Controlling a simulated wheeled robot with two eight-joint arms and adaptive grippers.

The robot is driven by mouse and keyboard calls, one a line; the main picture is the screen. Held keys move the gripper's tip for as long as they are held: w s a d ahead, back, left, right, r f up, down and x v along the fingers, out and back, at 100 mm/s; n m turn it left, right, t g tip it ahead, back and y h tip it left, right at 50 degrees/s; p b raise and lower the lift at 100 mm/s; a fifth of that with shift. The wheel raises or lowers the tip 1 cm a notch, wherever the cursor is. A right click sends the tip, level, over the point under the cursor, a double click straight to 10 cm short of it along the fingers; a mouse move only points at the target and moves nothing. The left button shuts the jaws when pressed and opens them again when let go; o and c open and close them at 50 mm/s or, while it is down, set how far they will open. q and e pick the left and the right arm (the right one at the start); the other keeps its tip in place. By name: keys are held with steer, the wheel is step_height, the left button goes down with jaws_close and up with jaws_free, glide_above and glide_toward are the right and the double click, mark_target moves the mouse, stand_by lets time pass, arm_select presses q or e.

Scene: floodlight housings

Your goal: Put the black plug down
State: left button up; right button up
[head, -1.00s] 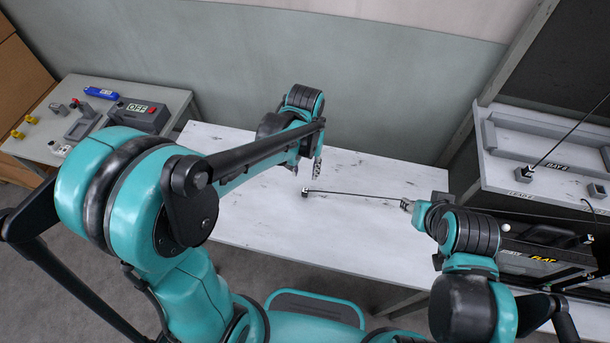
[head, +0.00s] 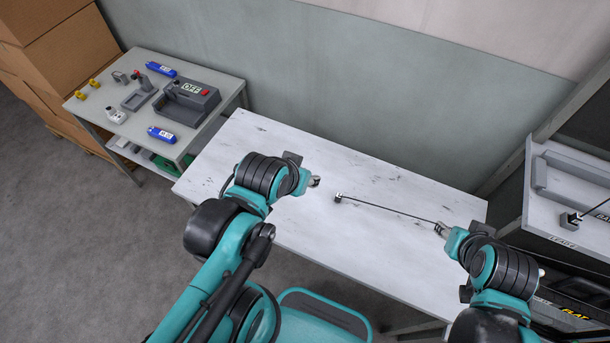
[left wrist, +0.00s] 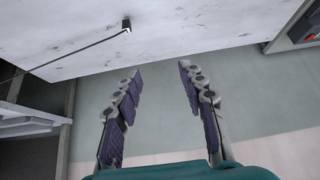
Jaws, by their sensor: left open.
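The black plug (head: 338,197) is a small dark block with a light face, at one end of a thin dark cable (head: 392,211). It appears over the white table, and I cannot tell whether it touches the top. It also shows in the left wrist view (left wrist: 127,27), near the table's edge. My left gripper (head: 315,181) is open and empty, a little left of the plug and apart from it. Its spread fingers show in the left wrist view (left wrist: 157,95). My right gripper (head: 440,229) is at the cable's other end; its grip is too small to make out.
The white table (head: 400,184) has much bare room. A grey side table (head: 104,103) at left carries a device reading OFF (head: 188,98), two blue items and small parts. A grey shelf (head: 570,208) stands at right with a small black block (head: 570,220) on it.

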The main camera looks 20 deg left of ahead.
arm_select(q)
steer(key=w+d+f+m+g+h+b, duration=0.1)
steer(key=w+d+f+m+g+h, duration=0.2)
steer(key=w+f+m, duration=0.55)
steer(key=m+g+h+b, duration=0.15)
steer(key=m+g, duration=0.25)
steer(key=m, duration=0.6)
glide_toward(340, 195)
step_height(340, 195, down, 3)
steer(key=b+x, duration=0.1)
steer(key=x, duration=0.2)
steer(key=d+b+x, duration=0.1)
steer(key=x, duration=0.2)
steer(key=shift+d+f, duration=0.15)
steer(key=shift+s, duration=0.1)
steer(key=shift+c, duration=1.2)
jaws_close()
